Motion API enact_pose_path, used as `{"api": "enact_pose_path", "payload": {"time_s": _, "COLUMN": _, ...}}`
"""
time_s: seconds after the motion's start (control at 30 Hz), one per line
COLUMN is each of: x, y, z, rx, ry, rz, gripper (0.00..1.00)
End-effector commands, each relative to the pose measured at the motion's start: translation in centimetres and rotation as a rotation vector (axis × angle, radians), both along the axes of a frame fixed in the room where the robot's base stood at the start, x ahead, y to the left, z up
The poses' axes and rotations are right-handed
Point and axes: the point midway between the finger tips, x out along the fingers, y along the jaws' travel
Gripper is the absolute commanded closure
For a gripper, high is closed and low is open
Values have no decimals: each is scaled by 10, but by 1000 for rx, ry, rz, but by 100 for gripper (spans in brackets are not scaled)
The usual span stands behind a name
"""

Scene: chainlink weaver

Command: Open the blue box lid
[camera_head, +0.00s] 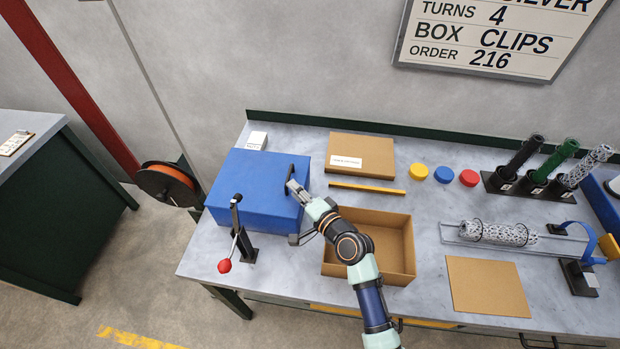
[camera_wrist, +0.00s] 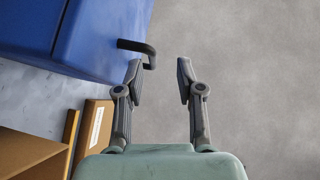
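The blue box (camera_head: 248,188) stands on the left part of the workbench. Its lid looks shut, and a dark handle (camera_head: 291,172) sits at the right side of its top. In the wrist view the blue box (camera_wrist: 95,35) fills the upper left, with the black handle (camera_wrist: 140,50) sticking out from it. My gripper (camera_wrist: 159,65) is open, its two fingers apart with nothing between them. The handle's end is beside the left fingertip; I cannot tell whether they touch. In the head view my gripper (camera_head: 291,186) is at the box's right edge, by the handle.
An open cardboard box (camera_head: 398,262) lies under my arm. A lever with a red knob (camera_head: 224,266) stands in front of the blue box. A closed cardboard box (camera_head: 360,152) and a yellow bar (camera_head: 366,188) lie to the right.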

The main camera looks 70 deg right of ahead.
Motion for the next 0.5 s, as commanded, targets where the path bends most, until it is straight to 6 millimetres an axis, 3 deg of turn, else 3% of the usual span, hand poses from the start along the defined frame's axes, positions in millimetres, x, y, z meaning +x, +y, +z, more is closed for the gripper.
{"api": "enact_pose_path", "payload": {"time_s": 0.03, "x": -8, "y": -8, "z": -9, "rx": 18, "ry": -17, "rz": -25, "gripper": 63}}
{"api": "enact_pose_path", "payload": {"time_s": 0.23, "x": -10, "y": -15, "z": -9, "rx": 30, "ry": -30, "rz": -41, "gripper": 63}}
{"api": "enact_pose_path", "payload": {"time_s": 0.5, "x": 28, "y": -40, "z": -15, "rx": 28, "ry": -29, "rz": -38, "gripper": 63}}
